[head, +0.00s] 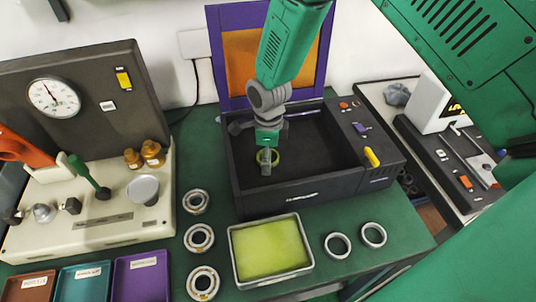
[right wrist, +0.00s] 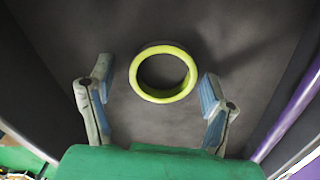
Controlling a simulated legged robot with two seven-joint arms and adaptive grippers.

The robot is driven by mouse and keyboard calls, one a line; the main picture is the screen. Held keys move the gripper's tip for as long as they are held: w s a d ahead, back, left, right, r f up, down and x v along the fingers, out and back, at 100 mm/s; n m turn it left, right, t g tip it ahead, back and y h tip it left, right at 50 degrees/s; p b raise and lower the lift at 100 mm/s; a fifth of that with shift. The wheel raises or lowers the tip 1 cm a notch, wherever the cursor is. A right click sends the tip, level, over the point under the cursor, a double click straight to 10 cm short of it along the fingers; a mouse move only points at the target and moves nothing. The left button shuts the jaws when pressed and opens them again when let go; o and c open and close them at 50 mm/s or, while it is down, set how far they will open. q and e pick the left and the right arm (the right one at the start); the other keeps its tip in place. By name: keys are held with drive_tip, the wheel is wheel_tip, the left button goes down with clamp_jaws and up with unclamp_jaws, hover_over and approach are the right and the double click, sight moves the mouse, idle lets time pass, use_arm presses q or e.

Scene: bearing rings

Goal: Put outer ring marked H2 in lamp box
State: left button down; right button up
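The lamp box (head: 250,199) is a dark open box with its purple-framed lid (head: 212,60) raised. A yellow-green ring (head: 277,157) is inside it; no marking is readable. The ring also shows in the right wrist view (right wrist: 142,89), over the dark box floor. My right gripper (head: 266,164) reaches down into the box from above. In the right wrist view its fingers (right wrist: 155,103) are spread, one on each side of the ring, with gaps between them and it. My left gripper is not in view.
A metal tray of yellow-green liquid (head: 268,250) stands before the box. Two plain rings (head: 338,235) lie right of it, and several bearings (head: 199,238) lie left. A gauge machine (head: 90,225) and coloured bins (head: 140,280) fill the left side.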

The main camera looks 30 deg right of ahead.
wheel_tip(320, 180, up, 12)
idle(0.6)
